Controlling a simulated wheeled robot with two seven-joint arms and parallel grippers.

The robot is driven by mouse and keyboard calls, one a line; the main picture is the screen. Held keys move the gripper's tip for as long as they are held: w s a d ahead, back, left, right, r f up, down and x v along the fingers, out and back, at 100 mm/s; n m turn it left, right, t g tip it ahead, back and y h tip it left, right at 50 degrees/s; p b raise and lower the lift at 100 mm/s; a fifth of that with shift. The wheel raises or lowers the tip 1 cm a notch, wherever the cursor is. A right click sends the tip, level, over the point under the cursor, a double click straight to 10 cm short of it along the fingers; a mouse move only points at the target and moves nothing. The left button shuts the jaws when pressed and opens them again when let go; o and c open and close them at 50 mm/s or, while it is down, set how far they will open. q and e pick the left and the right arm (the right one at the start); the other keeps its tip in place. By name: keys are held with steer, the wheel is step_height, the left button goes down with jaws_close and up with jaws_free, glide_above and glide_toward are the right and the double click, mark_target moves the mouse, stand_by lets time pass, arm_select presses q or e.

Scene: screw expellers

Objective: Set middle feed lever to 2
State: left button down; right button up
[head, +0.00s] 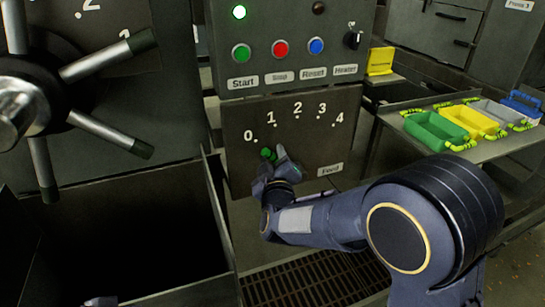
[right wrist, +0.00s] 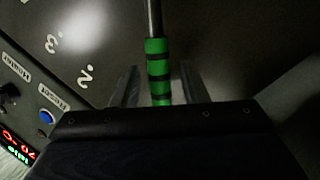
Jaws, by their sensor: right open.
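The feed panel (head: 330,130) carries a scale from 0 to 4 in an arc, with a "Feed" label (head: 330,169) at its lower right. The feed lever's green grip (head: 267,154) shows below the marks 0 and 1. In the right wrist view the green grip (right wrist: 158,70) with dark bands runs between my open fingers, with a bare metal shaft (right wrist: 153,18) beyond it. My right gripper (head: 271,163) is open around the grip; contact cannot be told. It hides the lever's pivot, so its exact setting is unclear.
Above are Start (head: 241,53), Stop (head: 280,48) and Reset (head: 316,46) buttons and a Heater knob (head: 353,40). A large spoked handwheel (head: 100,65) is at left. Coloured bins (head: 433,128) stand on a table at right. A floor grate (head: 310,280) lies below.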

steer(key=shift+w, duration=0.45)
jaws_close()
steer(key=shift+d+r, duration=0.1)
steer(key=shift+w+d+r+m+p, duration=0.2)
steer(key=shift+d+r+m+p, duration=0.1)
steer(key=shift+d+r+m, duration=0.4)
steer(key=shift+w+d+r+m+g, duration=0.2)
steer(key=shift+d+m+g, duration=0.05)
steer(key=shift+d+m, duration=0.3)
steer(key=shift+w+d+r+m+g, duration=0.15)
steer(key=shift+d+r+m+g, duration=0.2)
steer(key=shift+m, duration=0.3)
steer(key=shift+w+d+r+m+y, duration=0.1)
steer(key=shift+w+d+m+y, duration=0.05)
steer(key=shift+d+m, duration=0.4)
steer(key=shift+w+d+r+m+y, duration=0.1)
steer(key=shift+w+d+m+y, duration=0.05)
steer(key=shift+d+m, duration=0.35)
steer(key=shift+w+d+r+m+g+b, duration=0.1)
steer(key=shift+w+d+m+g+b, duration=0.15)
steer(key=shift+d+m, duration=0.3)
steer(key=shift+w+d+m+g+b, duration=0.15)
steer(key=shift+d+m+g, duration=0.1)
steer(key=shift+d+m, duration=0.25)
steer(key=shift+d, duration=0.15)
